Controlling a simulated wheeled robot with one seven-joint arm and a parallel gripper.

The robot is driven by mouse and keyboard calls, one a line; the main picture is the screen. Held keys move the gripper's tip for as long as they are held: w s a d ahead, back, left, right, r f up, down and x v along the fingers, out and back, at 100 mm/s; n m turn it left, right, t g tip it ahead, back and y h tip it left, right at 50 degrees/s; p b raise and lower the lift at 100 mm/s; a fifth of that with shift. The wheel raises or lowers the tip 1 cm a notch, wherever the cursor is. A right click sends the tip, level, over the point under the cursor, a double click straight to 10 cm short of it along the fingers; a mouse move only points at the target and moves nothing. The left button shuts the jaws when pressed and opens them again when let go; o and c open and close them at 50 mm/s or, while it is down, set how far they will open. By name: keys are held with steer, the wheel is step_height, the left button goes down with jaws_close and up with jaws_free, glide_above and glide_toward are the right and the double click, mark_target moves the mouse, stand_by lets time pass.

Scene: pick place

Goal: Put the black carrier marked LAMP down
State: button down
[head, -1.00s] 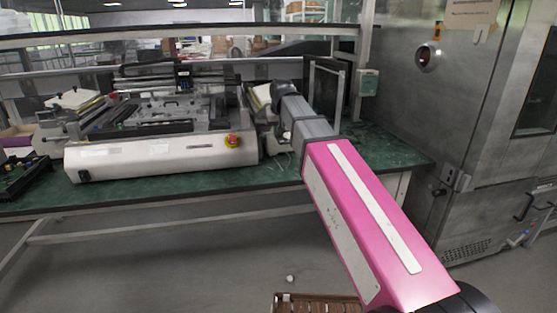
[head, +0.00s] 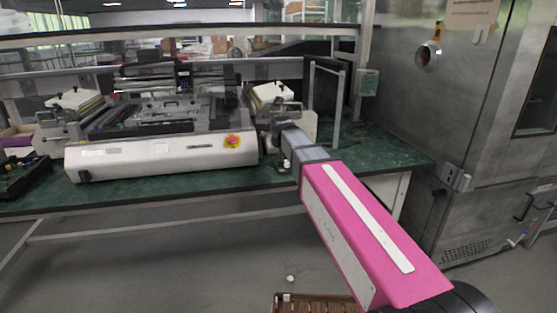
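I cannot make out a black carrier marked LAMP, and no such lettering is readable in the head view. My pink and grey arm reaches from the lower right to the right end of the white machine on the green bench. My gripper cannot be made out; the far end of the arm blends into dark and metallic parts there. Whether it holds anything is not visible.
The white machine (head: 150,158) with a red button fills much of the green bench (head: 225,182). A black tray (head: 22,182) with small parts lies at the left. A metal cabinet (head: 455,110) stands right. A brown slatted thing (head: 315,304) is on the floor.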

steer(key=shift+f, duration=0.2)
steer(key=c, duration=1.5)
jaws_free()
steer(key=shift+f, duration=0.1)
steer(key=shift+c, duration=0.2)
steer(key=o, duration=0.4)
steer(key=v, duration=1.2)
